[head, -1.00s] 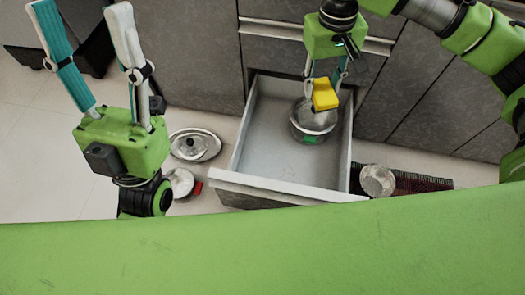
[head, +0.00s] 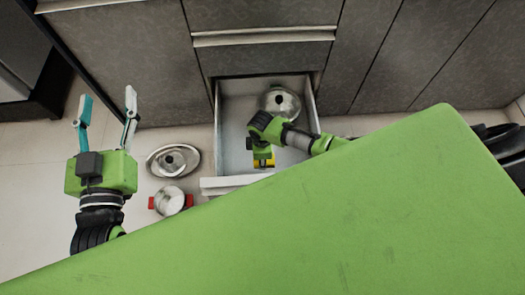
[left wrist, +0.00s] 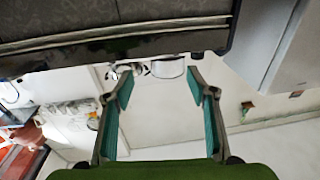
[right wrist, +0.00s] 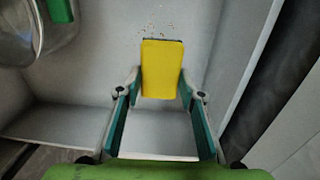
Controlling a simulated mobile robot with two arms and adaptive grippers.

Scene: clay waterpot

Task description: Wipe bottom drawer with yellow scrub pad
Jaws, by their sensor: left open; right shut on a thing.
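The bottom drawer (head: 232,108) is pulled open, with its pale interior showing. My right gripper (right wrist: 160,84) is shut on the yellow scrub pad (right wrist: 162,68) and holds it inside the drawer. Dark specks (right wrist: 158,27) lie on the drawer floor just beyond the pad in the right wrist view. In the head view the right arm mostly covers the pad (head: 263,163), near the drawer's front. Whether the pad touches the floor is unclear. My left gripper (head: 105,108) is open and empty, left of the drawer.
A lidded metal pot (head: 279,102) stands at the drawer's back. It also shows in the right wrist view (right wrist: 18,35), beside a green patch. A metal lid or dish (head: 172,160) and a small pot with red handles (head: 170,200) are on the floor left of the drawer.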

